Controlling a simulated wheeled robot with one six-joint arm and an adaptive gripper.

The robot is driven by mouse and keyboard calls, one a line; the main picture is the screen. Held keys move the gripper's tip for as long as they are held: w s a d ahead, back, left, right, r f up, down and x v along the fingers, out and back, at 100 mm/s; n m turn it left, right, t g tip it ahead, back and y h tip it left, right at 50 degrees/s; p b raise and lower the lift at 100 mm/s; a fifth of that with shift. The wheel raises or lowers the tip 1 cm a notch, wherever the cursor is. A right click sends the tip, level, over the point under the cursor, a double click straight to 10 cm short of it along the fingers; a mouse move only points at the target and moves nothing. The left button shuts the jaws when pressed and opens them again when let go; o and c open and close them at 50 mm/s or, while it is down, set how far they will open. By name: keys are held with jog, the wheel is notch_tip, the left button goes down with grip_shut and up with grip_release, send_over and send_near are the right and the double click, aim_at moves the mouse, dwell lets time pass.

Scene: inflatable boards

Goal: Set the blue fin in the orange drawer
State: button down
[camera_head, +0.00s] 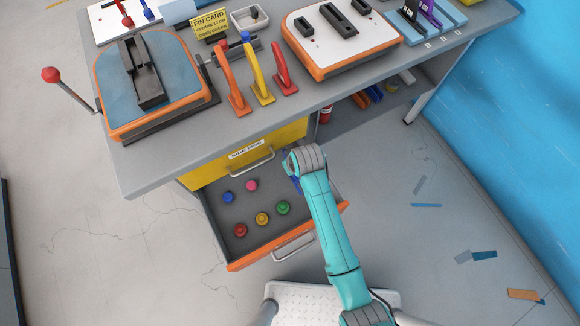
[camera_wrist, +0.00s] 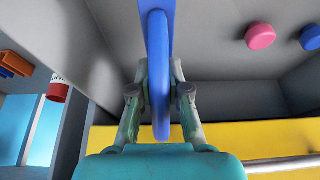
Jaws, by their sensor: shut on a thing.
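The orange drawer (camera_head: 250,257) is pulled open below the bench in the head view, with a grey inside. My gripper (camera_wrist: 159,92) is shut on the blue fin (camera_wrist: 157,35), which stands between its two fingers in the wrist view. In the head view my arm hides most of the gripper, and only a small blue piece of the fin (camera_head: 296,184) shows beside the arm, over the right part of the drawer. I cannot tell whether the fin touches the drawer floor.
Several coloured knobs lie in the drawer, including a pink one (camera_head: 251,185), a green one (camera_head: 283,207) and a red one (camera_head: 240,230). A shut yellow drawer (camera_head: 290,132) is above it. The drawer floor's right side looks clear, partly hidden by my arm.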

jog(key=shift+f, duration=1.6)
jog(key=shift+f, duration=0.1)
jog(key=c, duration=1.1)
grip_release()
jog(key=shift+c, duration=0.2)
jog(key=v, duration=1.2)
